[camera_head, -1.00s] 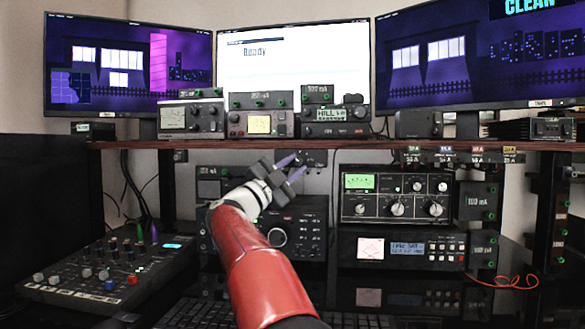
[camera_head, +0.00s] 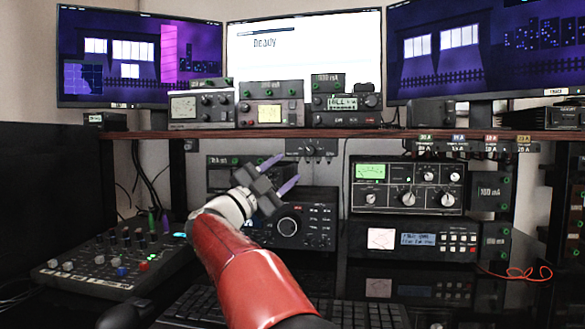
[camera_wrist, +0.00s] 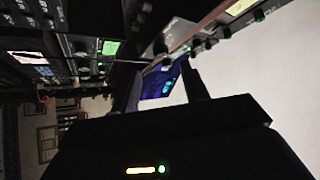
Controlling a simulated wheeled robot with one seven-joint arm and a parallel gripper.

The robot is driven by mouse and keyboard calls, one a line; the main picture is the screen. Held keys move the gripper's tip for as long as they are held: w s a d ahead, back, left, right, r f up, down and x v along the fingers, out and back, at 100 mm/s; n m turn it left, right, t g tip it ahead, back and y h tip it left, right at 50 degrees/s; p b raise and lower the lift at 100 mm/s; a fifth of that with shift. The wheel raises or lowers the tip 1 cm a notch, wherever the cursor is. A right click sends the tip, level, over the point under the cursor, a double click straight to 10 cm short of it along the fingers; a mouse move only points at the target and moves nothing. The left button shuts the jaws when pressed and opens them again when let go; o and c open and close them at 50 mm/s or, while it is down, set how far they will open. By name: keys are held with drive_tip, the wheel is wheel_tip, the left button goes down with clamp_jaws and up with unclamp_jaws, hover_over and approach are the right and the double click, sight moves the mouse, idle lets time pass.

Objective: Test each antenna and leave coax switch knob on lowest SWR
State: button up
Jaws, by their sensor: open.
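The coax switch is probably the small grey box (camera_head: 312,148) under the shelf, with a dark knob at its middle; its setting is too small to read. My gripper (camera_head: 281,173) is open and empty, with purple-looking fingers spread. In the head view it is just below and left of that box, apart from it. The tuner (camera_head: 408,187) at right has a lit green meter (camera_head: 369,171) and several knobs; its needle is unreadable. The green meter (camera_wrist: 108,47) shows sideways in the wrist view, where the dark fingers (camera_wrist: 165,88) are apart. The switch is not clear there.
The shelf (camera_head: 250,133) above carries meters and small radios under three monitors. A large black radio (camera_head: 302,220) sits behind my gripper. A mixer (camera_head: 110,258) is at lower left, a keyboard (camera_head: 350,313) at the front. A display unit (camera_head: 410,241) is below the tuner.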

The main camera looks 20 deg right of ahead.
drive_tip(key=shift+a+f, duration=0.1)
drive_tip(key=shift+a, duration=0.1)
drive_tip(key=shift+c, duration=0.4)
clamp_jaws()
idle(1.2)
